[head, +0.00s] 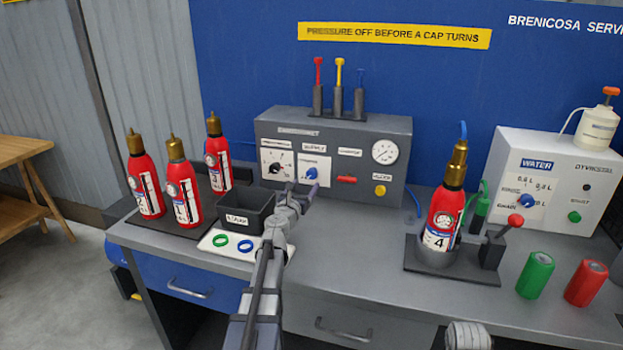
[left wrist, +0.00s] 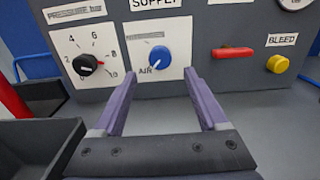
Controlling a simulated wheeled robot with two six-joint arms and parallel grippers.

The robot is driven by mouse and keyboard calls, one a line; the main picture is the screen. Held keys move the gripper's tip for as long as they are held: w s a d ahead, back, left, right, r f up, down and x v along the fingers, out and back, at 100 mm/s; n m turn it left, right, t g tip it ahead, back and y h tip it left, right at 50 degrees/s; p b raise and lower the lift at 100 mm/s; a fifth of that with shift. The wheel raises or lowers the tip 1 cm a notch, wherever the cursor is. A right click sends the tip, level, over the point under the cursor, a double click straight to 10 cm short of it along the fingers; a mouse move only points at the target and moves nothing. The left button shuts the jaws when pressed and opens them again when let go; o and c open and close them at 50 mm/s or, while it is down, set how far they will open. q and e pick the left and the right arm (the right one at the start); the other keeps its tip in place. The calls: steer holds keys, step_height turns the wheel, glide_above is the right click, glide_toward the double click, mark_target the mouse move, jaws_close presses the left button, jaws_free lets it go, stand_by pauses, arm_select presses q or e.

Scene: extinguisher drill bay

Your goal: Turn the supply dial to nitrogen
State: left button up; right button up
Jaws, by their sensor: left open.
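The blue supply dial (head: 312,173) is on a white plate on the front of the grey control box (head: 400,180). In the left wrist view the dial (left wrist: 157,57) stands under the SUPPLY label, and its pale pointer aims down-left at AIR. Another label at the plate's upper left is too small to read. My left gripper (head: 303,187) is open in front of the panel. In the left wrist view its two purple fingers (left wrist: 158,85) are spread either side of the dial's lower area, with nothing between them.
A black pressure knob (left wrist: 85,64) is left of the dial; a red lever (left wrist: 233,53) and yellow bleed button (left wrist: 277,63) are to its right. A dark bin (head: 247,212) and ring tray (head: 222,247) sit by my left arm. Extinguisher 4 (head: 446,205) stands in a holder at right.

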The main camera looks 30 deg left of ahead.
mark_target(311, 176)
arm_select(q)
steer(key=x, duration=0.7)
steer(key=shift+w, duration=0.4)
steer(key=shift+c, duration=0.2)
jaws_close()
